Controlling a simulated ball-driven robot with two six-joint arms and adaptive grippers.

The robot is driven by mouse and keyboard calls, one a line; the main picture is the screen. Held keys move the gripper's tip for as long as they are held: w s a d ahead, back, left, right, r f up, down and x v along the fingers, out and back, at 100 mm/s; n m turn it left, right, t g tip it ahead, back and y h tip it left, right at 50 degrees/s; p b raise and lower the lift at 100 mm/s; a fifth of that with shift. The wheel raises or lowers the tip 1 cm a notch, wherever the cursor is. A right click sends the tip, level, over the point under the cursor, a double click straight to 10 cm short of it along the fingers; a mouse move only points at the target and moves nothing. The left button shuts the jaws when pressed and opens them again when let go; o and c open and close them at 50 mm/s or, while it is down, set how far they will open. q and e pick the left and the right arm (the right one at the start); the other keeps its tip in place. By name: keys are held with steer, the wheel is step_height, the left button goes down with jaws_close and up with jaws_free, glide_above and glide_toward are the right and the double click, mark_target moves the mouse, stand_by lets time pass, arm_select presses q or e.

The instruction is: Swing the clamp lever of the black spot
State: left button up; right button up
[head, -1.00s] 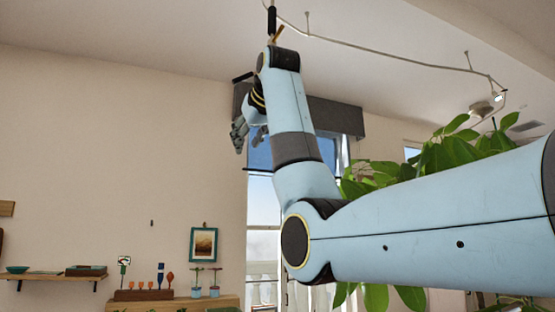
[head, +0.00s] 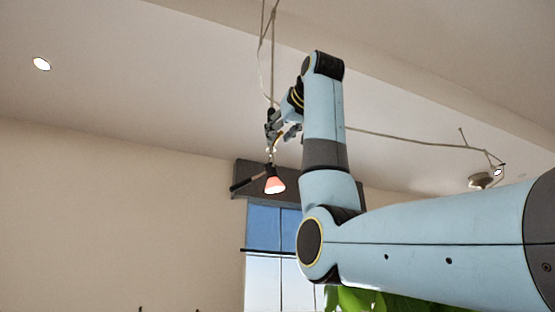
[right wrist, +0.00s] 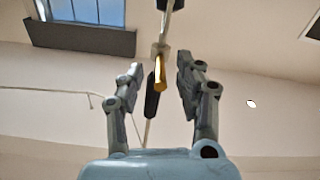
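The black spot (head: 275,183) hangs from the ceiling rail by a thin rod, its flared end glowing pinkish red. Its yellow clamp lever (right wrist: 160,72) shows in the right wrist view beside a metal clamp piece (right wrist: 160,49) and a black cylinder (right wrist: 152,98). My right gripper (head: 279,132) is raised just above the glowing lamp. In the right wrist view my right gripper (right wrist: 160,75) is open, its fingers on either side of the lever. Clear gaps show beside the lever; whether it lies at fingertip depth I cannot tell. My left gripper is out of view.
A bent ceiling rail (head: 420,138) with another lamp (head: 480,181) runs to the right. Behind the spot are a dark valance (head: 250,178) and a window (head: 262,228). A green plant (head: 360,299) is below my right arm. The left side is clear.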

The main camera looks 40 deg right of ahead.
steer(key=shift+x, duration=0.9)
steer(key=shift+c, duration=0.4)
jaws_close()
